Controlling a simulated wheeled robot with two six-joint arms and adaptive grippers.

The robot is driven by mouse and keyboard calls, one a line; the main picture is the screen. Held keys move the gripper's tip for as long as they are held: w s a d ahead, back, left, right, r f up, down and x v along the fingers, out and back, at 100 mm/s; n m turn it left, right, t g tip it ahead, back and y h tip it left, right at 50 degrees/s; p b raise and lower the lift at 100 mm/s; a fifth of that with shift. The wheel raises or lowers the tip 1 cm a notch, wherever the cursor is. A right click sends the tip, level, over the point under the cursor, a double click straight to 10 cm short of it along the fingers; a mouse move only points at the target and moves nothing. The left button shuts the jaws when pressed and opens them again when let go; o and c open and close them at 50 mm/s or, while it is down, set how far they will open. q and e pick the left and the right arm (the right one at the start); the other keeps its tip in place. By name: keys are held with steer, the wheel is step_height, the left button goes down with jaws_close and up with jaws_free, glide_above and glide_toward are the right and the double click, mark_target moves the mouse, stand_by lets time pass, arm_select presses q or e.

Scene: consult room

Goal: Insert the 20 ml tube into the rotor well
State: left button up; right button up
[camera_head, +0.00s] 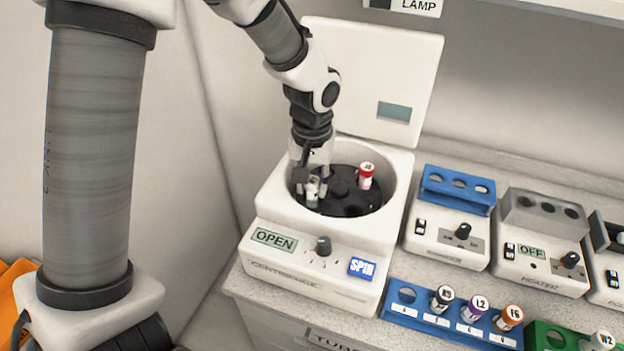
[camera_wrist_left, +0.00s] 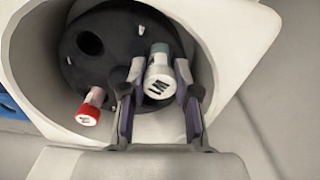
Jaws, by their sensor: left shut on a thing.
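My left gripper (camera_head: 310,187) is inside the centrifuge bowl, shut on a tube (camera_head: 313,188) over the left part of the dark rotor (camera_head: 345,203). In the left wrist view, the gripper (camera_wrist_left: 161,88) has a finger on each side of the tube's white, lettered cap (camera_wrist_left: 159,82); teal shows beyond the cap. I cannot tell whether the tube's lower end is in a well. A red-capped tube (camera_head: 366,172) stands in the rotor to the right; it also shows in the left wrist view (camera_wrist_left: 88,112). An empty dark well (camera_wrist_left: 90,43) shows there. My right gripper is out of view.
The centrifuge (camera_head: 310,275) has its lid (camera_head: 385,75) up and its display (camera_head: 274,239) reads OPEN. A blue rack (camera_head: 398,322) with several capped tubes stands at front right. A blue-topped device (camera_head: 447,244) and a heater (camera_head: 540,262) stand further right.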

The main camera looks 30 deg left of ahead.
arm_select(q)
steer(key=shift+f, duration=0.35)
steer(key=o, duration=1)
step_height(320, 180, up, 12)
steer(key=shift+d, duration=0.1)
